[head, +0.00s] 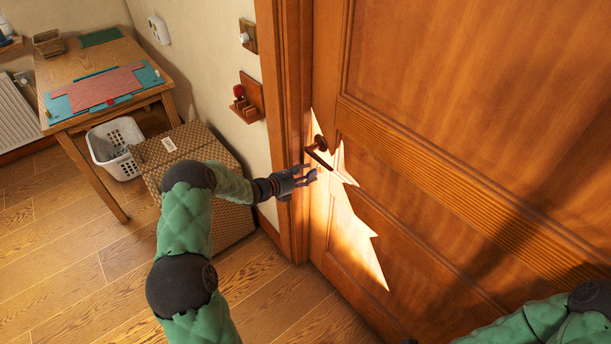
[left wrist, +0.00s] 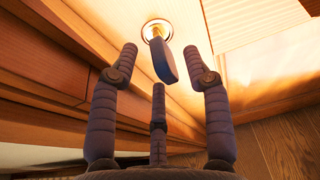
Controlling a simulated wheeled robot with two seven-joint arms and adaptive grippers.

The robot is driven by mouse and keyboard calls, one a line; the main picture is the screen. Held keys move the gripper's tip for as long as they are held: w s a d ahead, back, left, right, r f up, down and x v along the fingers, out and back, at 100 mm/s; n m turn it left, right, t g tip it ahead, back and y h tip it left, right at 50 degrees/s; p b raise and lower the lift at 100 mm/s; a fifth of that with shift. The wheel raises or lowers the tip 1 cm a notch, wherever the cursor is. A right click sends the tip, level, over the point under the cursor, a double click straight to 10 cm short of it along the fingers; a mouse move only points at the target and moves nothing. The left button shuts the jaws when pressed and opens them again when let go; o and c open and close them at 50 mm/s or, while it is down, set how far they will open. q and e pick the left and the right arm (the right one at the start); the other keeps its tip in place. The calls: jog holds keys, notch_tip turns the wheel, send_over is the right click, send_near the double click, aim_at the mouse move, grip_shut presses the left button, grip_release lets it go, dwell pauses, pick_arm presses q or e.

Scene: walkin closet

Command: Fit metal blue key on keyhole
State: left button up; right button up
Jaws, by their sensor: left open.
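The blue key (left wrist: 166,64) shows in the left wrist view, its flat head toward me and its other end at the round brass keyhole plate (left wrist: 156,28). It stands out from the door there; I cannot tell how deep its tip sits. My left gripper (head: 306,176) is open, just below the door handle in the head view. In the left wrist view its fingers spread around the key's head with gaps on both sides, not closed on it. In the head view the key is not clear. My right arm shows at the lower right, its gripper out of view.
The wooden door (head: 470,130) has a dark lever handle (head: 319,149) just above my left gripper. A wicker box (head: 222,157), a white basket (head: 118,146) and a wooden desk (head: 87,62) stand to the left. The floor before the door is clear.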

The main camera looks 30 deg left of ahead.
pick_arm(q)
jog(key=v, duration=1.2)
